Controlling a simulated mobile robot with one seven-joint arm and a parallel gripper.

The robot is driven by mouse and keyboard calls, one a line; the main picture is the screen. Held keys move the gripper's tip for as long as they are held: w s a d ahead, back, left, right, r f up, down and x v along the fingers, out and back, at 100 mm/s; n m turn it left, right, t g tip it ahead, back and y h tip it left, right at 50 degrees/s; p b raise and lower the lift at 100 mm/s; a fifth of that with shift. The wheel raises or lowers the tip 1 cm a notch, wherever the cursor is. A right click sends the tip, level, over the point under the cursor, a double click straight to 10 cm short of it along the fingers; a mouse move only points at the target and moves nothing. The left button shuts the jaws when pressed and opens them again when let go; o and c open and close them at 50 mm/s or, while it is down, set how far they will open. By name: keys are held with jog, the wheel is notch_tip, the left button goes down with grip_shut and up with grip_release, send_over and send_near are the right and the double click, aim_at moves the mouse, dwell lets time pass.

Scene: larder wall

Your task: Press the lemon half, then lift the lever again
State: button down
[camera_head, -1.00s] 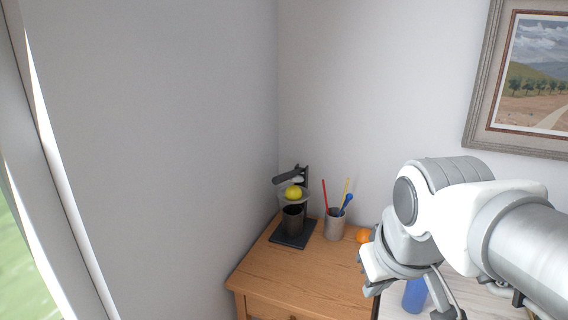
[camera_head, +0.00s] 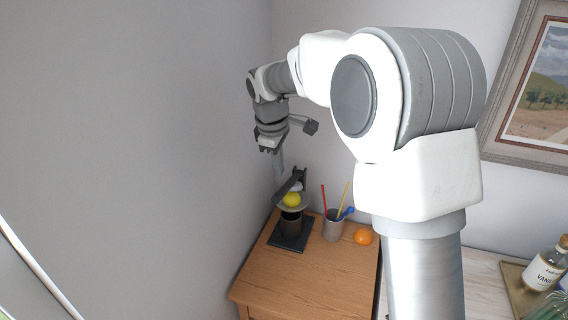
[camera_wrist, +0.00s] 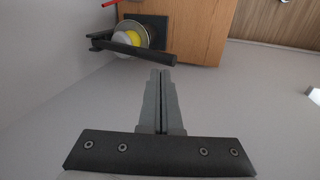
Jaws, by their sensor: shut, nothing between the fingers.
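The citrus press (camera_head: 303,180) stands on a dark base near the back corner of the wooden table. The yellow lemon half (camera_head: 292,199) sits in its bowl, above a dark cup (camera_head: 291,222). The lever (camera_head: 290,183) slopes down to the left over the lemon. In the wrist view the lever (camera_wrist: 150,57) runs across the press, partly covering the lemon (camera_wrist: 134,38). My gripper (camera_head: 279,172) is shut and empty, pointing down just above the lever's outer end. In the wrist view my gripper's fingertips (camera_wrist: 160,72) appear just below the lever's end; I cannot tell whether they touch.
A grey cup (camera_head: 333,229) with red, yellow and blue utensils stands right of the press, with an orange (camera_head: 364,237) beside it. A bottle (camera_head: 547,266) stands on a tray at far right. The wooden table (camera_head: 300,270) is clear in front. Walls close in behind and left.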

aim_at(278, 193)
jog(key=shift+w+a+f+n, duration=0.25)
jog(key=shift+w+a+n, duration=0.1)
jog(key=shift+w, duration=0.35)
jog(key=shift+f+b, duration=0.55)
jog(key=shift+f, duration=0.25)
jog(key=shift+b+x, duration=1.6)
jog(key=shift+x, duration=0.95)
jog(key=shift+w+d, duration=0.1)
jog(key=shift+d, duration=0.05)
jog(key=shift+f+b, duration=1.75)
jog(key=shift+f, duration=1)
notch_tip(278, 193, up, 10)
jog(key=p, duration=0.8)
